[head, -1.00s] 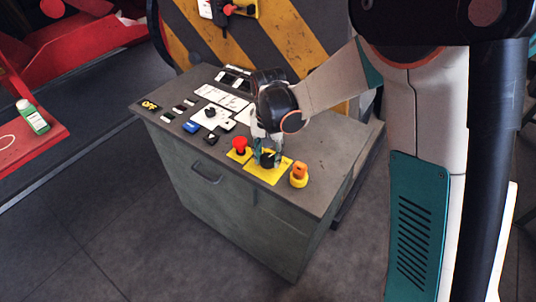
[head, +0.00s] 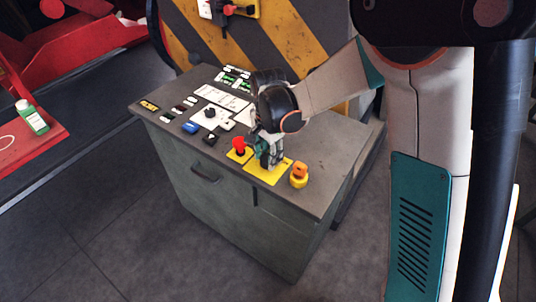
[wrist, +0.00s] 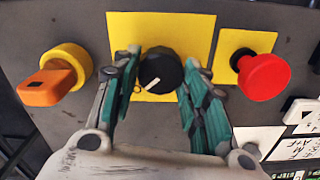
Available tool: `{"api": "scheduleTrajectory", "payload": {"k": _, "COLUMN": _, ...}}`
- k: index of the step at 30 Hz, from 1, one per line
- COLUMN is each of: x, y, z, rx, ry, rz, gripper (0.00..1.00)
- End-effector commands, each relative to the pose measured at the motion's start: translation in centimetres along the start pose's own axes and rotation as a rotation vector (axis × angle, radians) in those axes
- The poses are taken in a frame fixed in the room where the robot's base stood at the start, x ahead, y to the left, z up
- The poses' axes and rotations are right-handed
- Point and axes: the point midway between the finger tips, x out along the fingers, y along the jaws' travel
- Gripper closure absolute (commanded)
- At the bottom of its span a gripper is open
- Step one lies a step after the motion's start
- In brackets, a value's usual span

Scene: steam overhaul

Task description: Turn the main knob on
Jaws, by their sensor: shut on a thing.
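The main knob (wrist: 160,71) is a round black dial with a white pointer mark, set on a yellow plate (wrist: 185,27). In the wrist view the pointer slants toward the lower left. My gripper (wrist: 161,60) has its two green-sided fingers on either side of the knob and is shut on it. In the head view my gripper (head: 267,152) reaches down onto the yellow plate (head: 262,178) at the front of the console and mostly hides the knob.
A red mushroom button (head: 239,145) and an orange switch (head: 299,174) flank the knob closely. The grey console (head: 230,190) also carries a blue button (head: 191,127), labels and green-lit indicators (head: 240,80) at the back. Open floor lies in front.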

Motion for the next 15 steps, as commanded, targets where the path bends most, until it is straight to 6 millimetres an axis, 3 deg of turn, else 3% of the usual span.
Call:
{"api": "scheduleTrajectory", "payload": {"k": 11, "x": 0.02, "y": 0.00, "z": 0.03, "rx": 0.004, "ry": -0.001, "rz": 0.000, "gripper": 0.83}}
{"api": "scheduleTrajectory", "payload": {"k": 12, "x": 0.02, "y": 0.00, "z": 0.02, "rx": 0.004, "ry": -0.001, "rz": 0.000, "gripper": 0.53}}
{"api": "scheduleTrajectory", "payload": {"k": 14, "x": 0.02, "y": 0.00, "z": 0.02, "rx": 0.004, "ry": 0.000, "rz": 0.000, "gripper": 0.39}}
{"api": "scheduleTrajectory", "payload": {"k": 15, "x": 0.01, "y": 0.00, "z": 0.02, "rx": 0.004, "ry": 0.000, "rz": 0.000, "gripper": 0.39}}
